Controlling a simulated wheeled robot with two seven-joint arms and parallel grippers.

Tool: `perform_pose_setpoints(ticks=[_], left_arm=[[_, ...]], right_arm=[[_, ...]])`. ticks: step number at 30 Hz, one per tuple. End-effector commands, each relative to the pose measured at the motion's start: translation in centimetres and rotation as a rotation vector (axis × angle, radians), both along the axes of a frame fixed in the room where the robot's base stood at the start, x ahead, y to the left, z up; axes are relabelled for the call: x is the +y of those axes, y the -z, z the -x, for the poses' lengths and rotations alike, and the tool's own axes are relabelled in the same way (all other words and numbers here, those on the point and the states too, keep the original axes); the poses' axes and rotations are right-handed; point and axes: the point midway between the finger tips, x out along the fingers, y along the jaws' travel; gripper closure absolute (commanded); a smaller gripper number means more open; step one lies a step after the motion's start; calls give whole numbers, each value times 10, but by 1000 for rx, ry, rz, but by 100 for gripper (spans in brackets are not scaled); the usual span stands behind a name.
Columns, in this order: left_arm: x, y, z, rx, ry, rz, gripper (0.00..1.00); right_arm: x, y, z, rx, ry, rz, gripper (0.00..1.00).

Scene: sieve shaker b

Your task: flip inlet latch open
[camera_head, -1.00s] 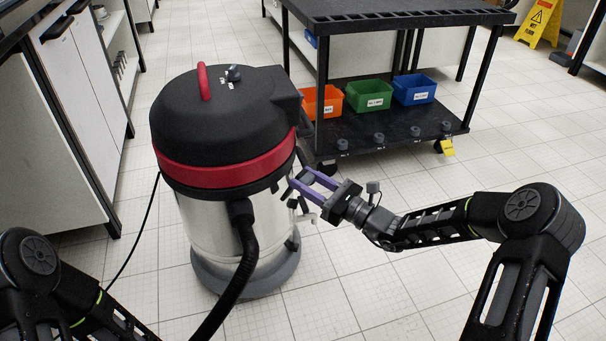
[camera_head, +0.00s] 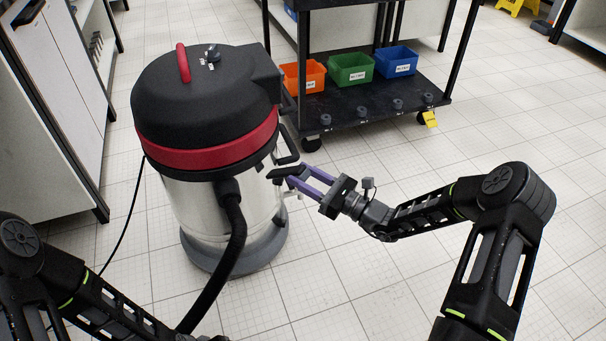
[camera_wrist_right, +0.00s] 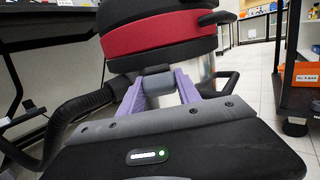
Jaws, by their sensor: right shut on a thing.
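The vacuum cleaner (camera_head: 205,110) stands upright, with a black lid, a red band and a steel drum; it also fills the upper middle of the right wrist view (camera_wrist_right: 165,38). My right gripper (camera_head: 298,178) is at the drum's right side, its purple fingers shut on a dark latch piece (camera_head: 284,172) that juts out below the red band. In the right wrist view the grey latch piece (camera_wrist_right: 157,80) sits between the fingertips. The black hose (camera_head: 237,235) plugs into the inlet on the drum front. Only my left arm's links show at lower left.
A black cart (camera_head: 360,105) with orange (camera_head: 303,77), green (camera_head: 350,70) and blue (camera_head: 396,62) bins stands behind on the right. A white cabinet (camera_head: 50,130) lines the left.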

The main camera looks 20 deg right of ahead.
Motion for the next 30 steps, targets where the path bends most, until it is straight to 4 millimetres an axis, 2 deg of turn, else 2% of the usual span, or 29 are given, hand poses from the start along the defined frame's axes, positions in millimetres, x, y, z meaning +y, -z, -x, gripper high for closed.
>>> perform_pose_setpoints(ticks=[1, 5, 6, 13, 23, 30], left_arm=[[0, 0, 0, 0, 0, 0, 27], [0, 0, 0, 0, 0, 0, 27], [0, 0, 0, 0, 0, 0, 27], [0, 0, 0, 0, 0, 0, 27], [0, -1, 0, 0, 0, 0, 27], [0, -11, 1, 3, 2, 1, 27]], right_arm=[[0, 6, 1, 11, 0, 6, 100], [0, 5, 2, 11, 0, 6, 100], [0, 5, 1, 11, 0, 6, 58], [0, 3, 1, 7, 0, 3, 39], [-2, 1, 2, 4, 1, 2, 38], [-21, 4, 22, 7, 4, 1, 38]])
